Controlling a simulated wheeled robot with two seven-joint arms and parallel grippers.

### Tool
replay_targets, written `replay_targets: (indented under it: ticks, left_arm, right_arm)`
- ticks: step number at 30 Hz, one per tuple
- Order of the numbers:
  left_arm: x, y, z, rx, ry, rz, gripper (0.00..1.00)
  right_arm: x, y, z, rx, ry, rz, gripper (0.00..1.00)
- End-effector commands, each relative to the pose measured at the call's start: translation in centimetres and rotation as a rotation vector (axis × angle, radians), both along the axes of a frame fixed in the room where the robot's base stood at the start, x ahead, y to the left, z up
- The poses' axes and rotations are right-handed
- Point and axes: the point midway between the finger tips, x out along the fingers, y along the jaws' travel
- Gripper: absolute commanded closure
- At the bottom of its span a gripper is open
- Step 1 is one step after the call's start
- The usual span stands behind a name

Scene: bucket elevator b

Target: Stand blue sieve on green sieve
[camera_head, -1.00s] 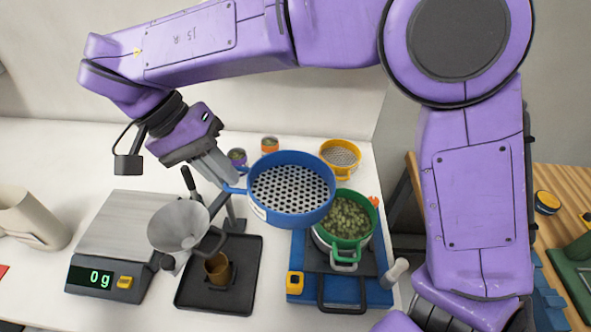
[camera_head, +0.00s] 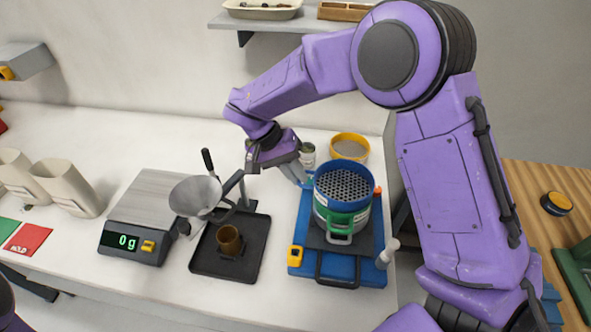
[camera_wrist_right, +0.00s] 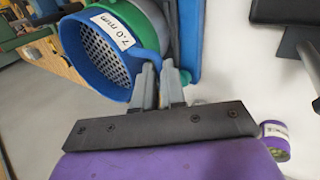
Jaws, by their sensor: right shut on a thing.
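The blue sieve (camera_head: 320,193), with a perforated metal floor, sits upright over the green sieve (camera_head: 355,222) in the head view, lined up with it. In the right wrist view the blue sieve (camera_wrist_right: 75,50), labelled 7.0 mm, lies against the green sieve (camera_wrist_right: 113,30) with no clear gap. My right gripper (camera_head: 303,180) is shut on the blue sieve's handle at its left side; the fingers also show in the wrist view (camera_wrist_right: 160,85). The green sieve's contents are hidden by the blue sieve. My left gripper is out of view.
The stack stands on a blue shaker base (camera_head: 370,272). A yellow sieve (camera_head: 350,138) and a small jar (camera_head: 308,155) are behind it. A funnel (camera_head: 195,196) over a black tray (camera_head: 205,265) and a scale (camera_head: 130,243) reading 0 g stand to the left.

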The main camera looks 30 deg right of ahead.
Motion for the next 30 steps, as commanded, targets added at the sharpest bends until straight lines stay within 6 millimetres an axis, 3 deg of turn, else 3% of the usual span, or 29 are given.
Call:
replay_targets:
  ticks: [1,2,3,4,8,16,24,30]
  left_arm:
    - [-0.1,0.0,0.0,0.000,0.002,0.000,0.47]
    - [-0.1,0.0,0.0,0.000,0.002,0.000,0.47]
    - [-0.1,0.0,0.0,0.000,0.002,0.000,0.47]
    - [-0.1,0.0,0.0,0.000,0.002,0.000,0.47]
    - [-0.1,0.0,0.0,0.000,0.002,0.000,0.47]
    - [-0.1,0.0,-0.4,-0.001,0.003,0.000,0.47]
    - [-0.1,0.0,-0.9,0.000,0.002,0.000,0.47]
    - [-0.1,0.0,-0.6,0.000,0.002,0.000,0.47]
  right_arm:
    - [0.1,-0.1,0.2,-0.001,-0.008,0.006,1.00]
    - [-0.1,0.0,0.3,-0.001,-0.011,0.006,0.80]
    - [-0.3,0.0,0.4,0.000,-0.014,0.007,0.67]
    - [-0.5,0.0,0.4,0.000,-0.016,0.006,0.65]
    - [-0.8,0.0,0.6,0.001,-0.017,0.007,0.65]
    - [0.7,0.6,1.3,0.001,-0.012,0.005,0.65]
    - [3.0,3.3,7.2,0.001,-0.012,0.004,0.65]
    - [4.1,4.5,10.0,0.000,-0.010,0.004,0.65]
